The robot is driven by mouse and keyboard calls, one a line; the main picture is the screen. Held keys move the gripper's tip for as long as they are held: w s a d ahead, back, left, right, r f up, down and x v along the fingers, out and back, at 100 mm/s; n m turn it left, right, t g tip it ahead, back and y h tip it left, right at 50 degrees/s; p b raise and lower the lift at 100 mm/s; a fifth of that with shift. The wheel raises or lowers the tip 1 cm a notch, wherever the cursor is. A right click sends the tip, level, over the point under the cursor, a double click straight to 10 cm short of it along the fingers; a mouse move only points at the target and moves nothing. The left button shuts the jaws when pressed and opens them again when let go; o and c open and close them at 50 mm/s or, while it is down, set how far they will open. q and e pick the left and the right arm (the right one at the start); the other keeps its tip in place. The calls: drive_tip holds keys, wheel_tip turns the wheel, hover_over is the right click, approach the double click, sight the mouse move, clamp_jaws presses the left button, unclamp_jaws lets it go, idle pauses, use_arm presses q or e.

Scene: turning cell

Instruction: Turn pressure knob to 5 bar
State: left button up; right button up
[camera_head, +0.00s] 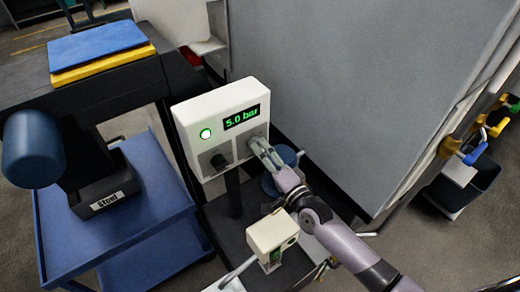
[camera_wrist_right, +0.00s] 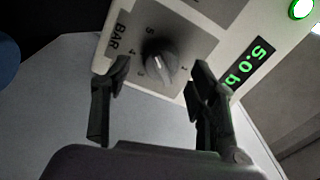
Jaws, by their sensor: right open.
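The white control box (camera_head: 222,125) stands in the middle of the head view. Its display (camera_head: 241,117) reads 5.0 bar in green, and a round green light glows beside it. In the right wrist view, the grey pressure knob (camera_wrist_right: 158,66) sits on a grey scale plate (camera_wrist_right: 192,45) marked BAR with numbers. My right gripper (camera_head: 261,146) is at the right part of the box front and hides this knob in the head view. In the right wrist view its open fingers (camera_wrist_right: 160,80) stand on either side of the knob, apart from it. My left gripper is not in view.
A second, black knob (camera_head: 219,161) is on the box's left side. A small white box (camera_head: 272,232) stands below, close to my right arm. A blue cart (camera_head: 150,205) with a black bin labelled Steel (camera_head: 105,198) is at left. A large grey panel (camera_head: 350,80) rises behind.

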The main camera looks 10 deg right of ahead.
drive_tip(key=v, duration=0.9)
drive_tip(key=shift+s, duration=0.4)
drive_tip(key=shift+d, duration=0.1)
